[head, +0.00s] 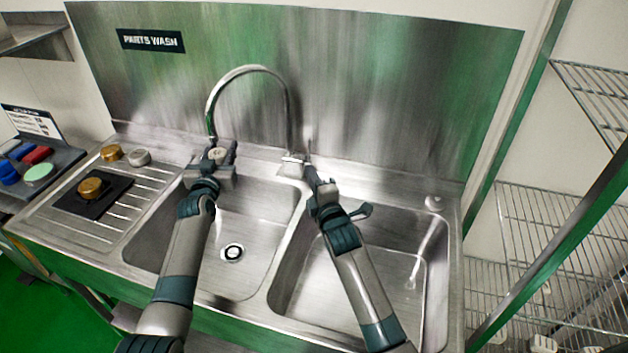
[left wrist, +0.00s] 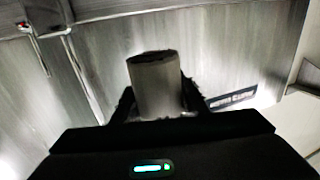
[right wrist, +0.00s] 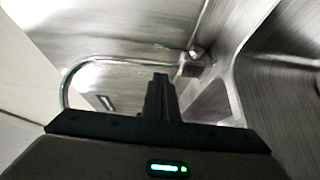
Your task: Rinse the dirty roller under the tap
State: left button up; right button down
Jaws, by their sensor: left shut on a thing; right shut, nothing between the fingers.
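The roller (head: 218,154) is a short, dull grey-beige cylinder. My left gripper (head: 217,160) is shut on it, below the spout end of the curved steel tap (head: 250,69) at the back of the left basin. In the left wrist view the roller (left wrist: 157,88) stands up between the fingers, with a dark top end. I cannot make out any water stream or how dirty the roller is. My right gripper (head: 311,174) is shut and empty, close beside the tap's base (head: 292,166). In the right wrist view its closed fingers (right wrist: 160,98) are near the tap base (right wrist: 190,66).
The left basin (head: 245,235) and right basin (head: 395,285) look empty. On the ridged drainboard (head: 150,195) are a brass piece (head: 112,153), a grey piece (head: 139,157) and another brass piece on a black mat (head: 98,205). Wire shelves (head: 560,215) stand to the right.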

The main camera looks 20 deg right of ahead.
aim_at(223, 157)
jog(key=shift+s, duration=1.1)
pick_arm(q)
jog(key=shift+r, duration=0.1)
pick_arm(e)
jog(key=shift+a+r, duration=0.1)
dwell(0.4)
